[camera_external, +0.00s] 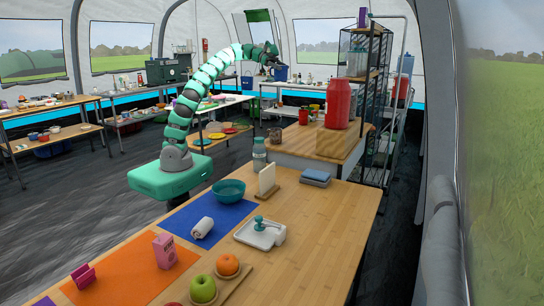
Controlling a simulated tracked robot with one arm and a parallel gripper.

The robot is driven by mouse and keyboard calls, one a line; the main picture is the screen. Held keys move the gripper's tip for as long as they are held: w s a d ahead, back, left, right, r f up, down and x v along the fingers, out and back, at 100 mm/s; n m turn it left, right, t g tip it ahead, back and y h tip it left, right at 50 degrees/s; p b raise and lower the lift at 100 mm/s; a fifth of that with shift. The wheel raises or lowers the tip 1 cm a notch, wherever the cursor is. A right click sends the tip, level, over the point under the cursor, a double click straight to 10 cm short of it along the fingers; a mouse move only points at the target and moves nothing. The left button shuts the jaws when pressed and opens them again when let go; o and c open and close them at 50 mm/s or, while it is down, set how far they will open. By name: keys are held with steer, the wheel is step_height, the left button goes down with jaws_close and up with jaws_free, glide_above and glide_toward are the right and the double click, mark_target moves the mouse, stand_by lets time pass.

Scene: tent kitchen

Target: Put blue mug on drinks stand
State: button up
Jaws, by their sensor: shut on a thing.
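My gripper (271,60) is at the end of my raised arm, high up and far from the camera. It is shut on a blue thing (279,74), which I take for the blue mug. It is too small here to make out a handle or the exact grip. A large red container (339,104) stands on a wooden block (334,143) on the counter to the right, and this may be the drinks stand. I cannot tell for sure which surface is the stand.
The front wooden table (335,213) holds a teal bowl (229,190), a bottle (259,154), a white tray (252,236) and fruit. A black shelf rack (377,150) stands at the right. A back table (300,91) with small items lies behind my gripper. Open floor is at left.

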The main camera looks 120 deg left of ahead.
steer(key=s, duration=0.2)
steer(key=s+f, duration=0.1)
steer(key=shift+a, duration=0.3)
steer(key=s+f, duration=0.1)
steer(key=s, duration=0.1)
steer(key=b, duration=0.1)
glide_above(295, 130)
steer(key=shift+f, duration=13.65)
steer(key=shift+a+f+b, duration=0.15)
steer(key=shift+f+b, duration=0.35)
steer(key=shift+f, duration=1.2)
steer(key=shift+f, duration=0.15)
